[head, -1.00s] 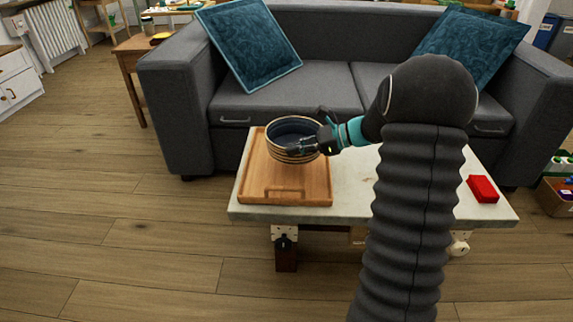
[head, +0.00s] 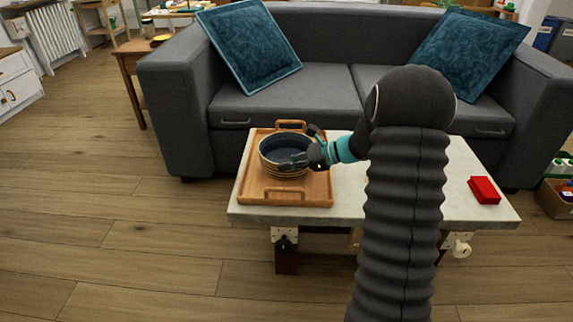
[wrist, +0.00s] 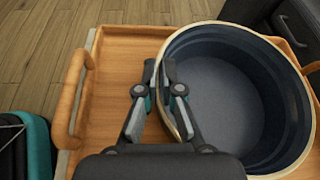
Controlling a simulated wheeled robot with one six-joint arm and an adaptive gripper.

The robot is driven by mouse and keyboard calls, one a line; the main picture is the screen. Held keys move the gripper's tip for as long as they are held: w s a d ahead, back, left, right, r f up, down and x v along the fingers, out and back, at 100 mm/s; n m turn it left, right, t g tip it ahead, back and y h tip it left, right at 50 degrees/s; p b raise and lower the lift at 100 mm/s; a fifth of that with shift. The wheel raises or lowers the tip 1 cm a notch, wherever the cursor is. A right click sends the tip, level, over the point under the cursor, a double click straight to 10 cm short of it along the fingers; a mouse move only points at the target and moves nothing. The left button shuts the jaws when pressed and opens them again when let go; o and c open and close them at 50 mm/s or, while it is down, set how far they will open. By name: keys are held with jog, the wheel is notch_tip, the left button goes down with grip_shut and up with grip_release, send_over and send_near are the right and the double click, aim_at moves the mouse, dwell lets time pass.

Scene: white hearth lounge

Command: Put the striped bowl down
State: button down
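The striped bowl (head: 271,168), dark blue inside with a pale rim and tan bands outside, is upright over the wooden tray and looks to rest on its floor. In the wrist view the bowl (wrist: 235,95) fills the right half. My gripper (head: 291,164) comes in from the right in the head view. In the wrist view my gripper (wrist: 160,72) has one finger outside the bowl wall and one inside, closed on the rim. The bowl's underside is hidden, so contact with the tray is not fully certain.
The wooden tray (head: 262,192) with raised handles lies on the left of a pale low table (head: 345,205). A red block (head: 484,189) lies at the table's right end. The table between them is partly hidden by my arm. A grey sofa (head: 325,85) stands behind.

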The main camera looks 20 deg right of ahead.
jog(key=c, duration=1.3)
grip_release()
jog(key=shift+f, duration=0.1)
